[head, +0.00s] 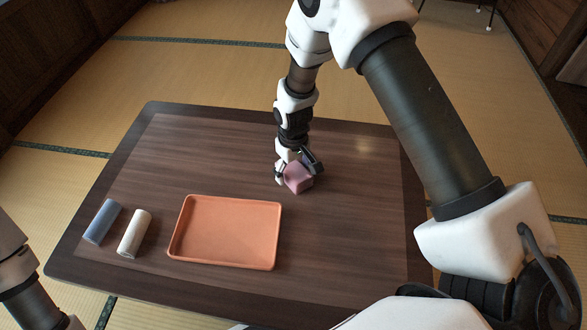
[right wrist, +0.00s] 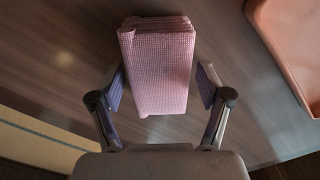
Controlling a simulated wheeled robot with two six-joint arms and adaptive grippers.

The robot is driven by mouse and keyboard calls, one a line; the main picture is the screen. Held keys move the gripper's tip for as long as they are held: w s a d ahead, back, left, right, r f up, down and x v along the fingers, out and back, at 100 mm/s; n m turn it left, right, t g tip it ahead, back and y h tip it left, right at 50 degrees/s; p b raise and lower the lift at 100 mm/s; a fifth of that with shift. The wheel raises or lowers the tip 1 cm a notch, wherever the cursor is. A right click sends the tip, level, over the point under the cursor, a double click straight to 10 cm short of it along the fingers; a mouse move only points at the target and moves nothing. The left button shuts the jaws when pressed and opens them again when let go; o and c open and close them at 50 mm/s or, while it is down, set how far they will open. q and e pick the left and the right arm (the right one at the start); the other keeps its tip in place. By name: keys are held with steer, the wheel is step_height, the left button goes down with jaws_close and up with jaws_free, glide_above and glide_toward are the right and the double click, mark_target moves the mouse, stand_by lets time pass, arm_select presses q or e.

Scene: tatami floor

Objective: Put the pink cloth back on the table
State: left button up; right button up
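The pink cloth (head: 299,178), a folded block with a waffle weave, is at the table's right-hand middle, to the right of and beyond the orange tray. My right gripper (head: 297,167) points down over it. In the right wrist view the cloth (right wrist: 160,70) sits between the two fingers of the right gripper (right wrist: 160,88), which are spread with a narrow gap on each side. I cannot tell whether its underside touches the dark wooden table (head: 350,250). Only part of my left arm shows at the lower left; its gripper is out of view.
An orange tray (head: 228,198), empty, lies on the table and also shows in the right wrist view (right wrist: 290,45). A blue rolled cloth (head: 103,222) and a white rolled cloth (head: 135,234) lie left of it. The table's far and right parts are clear.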

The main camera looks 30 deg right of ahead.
mark_target(293, 169)
steer(key=shift+r, duration=0.1)
step_height(293, 169, up, 12)
steer(key=p, duration=0.5)
steer(key=shift+p, duration=0.35)
